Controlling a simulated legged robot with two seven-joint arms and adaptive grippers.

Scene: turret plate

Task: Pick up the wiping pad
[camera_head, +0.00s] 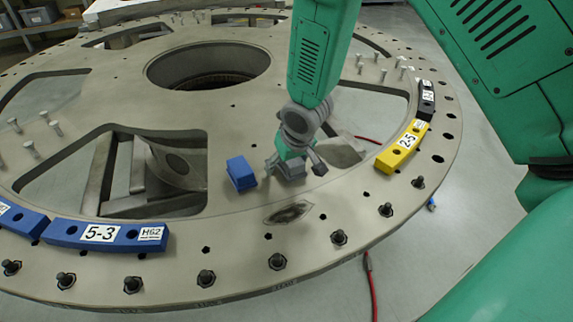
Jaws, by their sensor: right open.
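The wiping pad looks to be the small blue block (241,174) standing on the grey turret plate (330,205), between two of its openings. My right gripper (298,172) is low over the plate, just right of the blue block. It is open and apart from the block, with nothing visible in its fingers. My left gripper does not show.
A dark stain (288,213) marks the plate below my right gripper. Blue segments (105,235) lie along the left rim, and a yellow segment (402,148) and a black one (426,100) along the right. Bolts (278,261) stand along the near edge.

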